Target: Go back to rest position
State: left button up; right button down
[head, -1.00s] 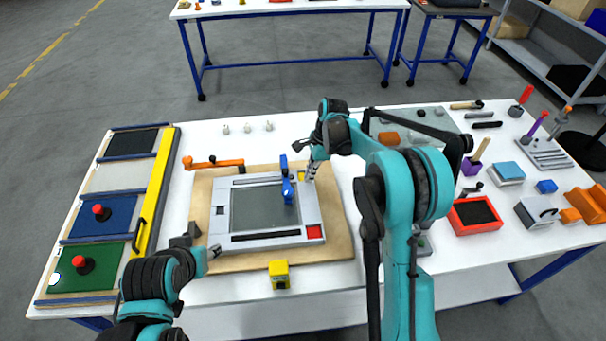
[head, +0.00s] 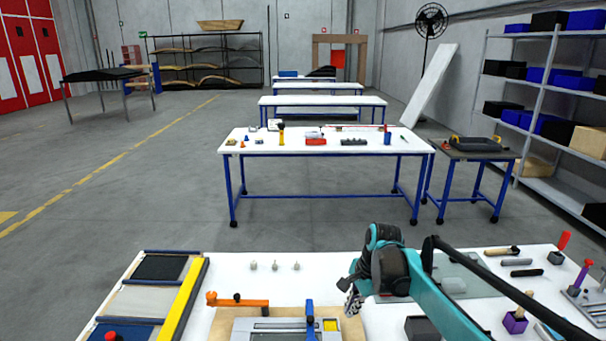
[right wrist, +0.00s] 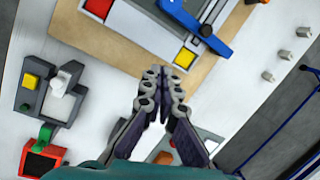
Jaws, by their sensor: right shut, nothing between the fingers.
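My right gripper (head: 352,303) is above the white table, just right of the wooden board with the grey frame fixture. Its fingers are closed together and empty, which shows clearly in the right wrist view (right wrist: 166,72). The grey frame fixture (head: 262,327) lies on the wooden board (head: 222,322), with a blue clamp (head: 310,318) upright at its right side. In the right wrist view the blue clamp (right wrist: 205,30) is above and right of my fingertips, apart from them. My left gripper is outside both current views.
An orange clamp (head: 238,301) lies behind the board. Small white pegs (head: 275,266) stand near the back edge. Trays with a yellow bar (head: 184,300) fill the left side. Tools and a purple holder (head: 515,322) crowd the right. Another table (head: 325,143) stands beyond open floor.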

jog(key=s+d+r+n+t+h+b, duration=0.1)
jog(key=s+d+r+n+t+b, duration=0.15)
jog(key=s+n, duration=0.65)
jog(key=s+d+f+n+t+b, duration=0.1)
jog(key=s+f+n+t, duration=0.1)
jog(key=s, duration=0.5)
jog(key=s+f+n+t+h, duration=0.1)
jog(key=s+f+n, duration=0.1)
jog(key=s+f, duration=0.3)
jog(key=s, duration=0.3)
jog(key=shift+d+n+t+b, duration=0.35)
jog(key=shift+d+n, duration=0.05)
